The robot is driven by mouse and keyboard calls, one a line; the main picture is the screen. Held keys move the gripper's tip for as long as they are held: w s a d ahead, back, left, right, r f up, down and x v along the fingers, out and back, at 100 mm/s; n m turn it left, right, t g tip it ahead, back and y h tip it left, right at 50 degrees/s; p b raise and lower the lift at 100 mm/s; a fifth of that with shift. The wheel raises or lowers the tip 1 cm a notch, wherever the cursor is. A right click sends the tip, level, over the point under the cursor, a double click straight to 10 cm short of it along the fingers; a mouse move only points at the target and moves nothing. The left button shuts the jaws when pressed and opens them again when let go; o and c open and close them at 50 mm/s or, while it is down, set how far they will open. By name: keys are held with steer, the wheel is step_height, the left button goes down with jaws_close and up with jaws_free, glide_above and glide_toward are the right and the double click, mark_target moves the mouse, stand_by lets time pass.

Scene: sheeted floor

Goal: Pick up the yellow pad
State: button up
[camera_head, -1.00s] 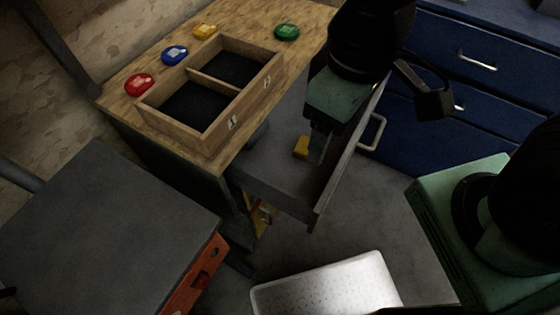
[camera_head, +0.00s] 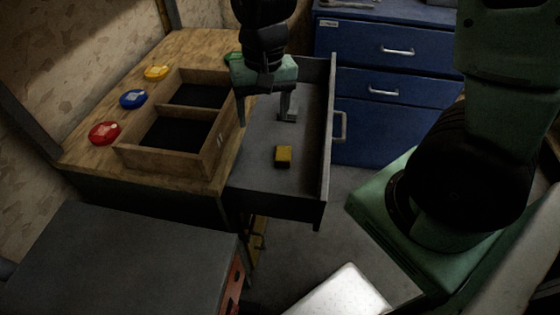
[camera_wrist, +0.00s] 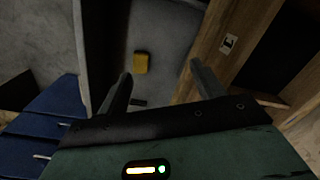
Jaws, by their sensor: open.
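The yellow pad (camera_head: 283,156) is a small block lying on the floor of the open grey drawer (camera_head: 262,178). In the wrist view the yellow pad (camera_wrist: 141,63) lies ahead of my fingers and left of the middle between them. My gripper (camera_head: 264,112) is open and empty. It is above the back part of the drawer, farther back than the pad and apart from it. In the wrist view the fingers of my gripper (camera_wrist: 160,80) are spread wide. A small dark item (camera_wrist: 138,102) lies in the drawer near the left finger.
A two-compartment wooden box (camera_head: 160,160) stands on the wooden bench beside the drawer. Red (camera_head: 104,133), blue (camera_head: 134,99), yellow (camera_head: 156,72) and green (camera_head: 233,58) round items lie around it. A blue cabinet (camera_head: 365,130) stands right of the drawer wall (camera_head: 329,125).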

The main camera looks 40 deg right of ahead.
steer(key=w+d+f+m+b, duration=0.1)
steer(key=w+d+f+m, duration=0.35)
steer(key=d, duration=0.35)
steer(key=b, duration=0.1)
glide_above(283, 153)
steer(key=shift+h, duration=0.3)
step_height(283, 153, down, 11)
steer(key=shift+s+f, duration=0.1)
steer(key=shift+s, duration=0.05)
steer(key=shift+f, duration=3.15)
steer(key=c, duration=1.1)
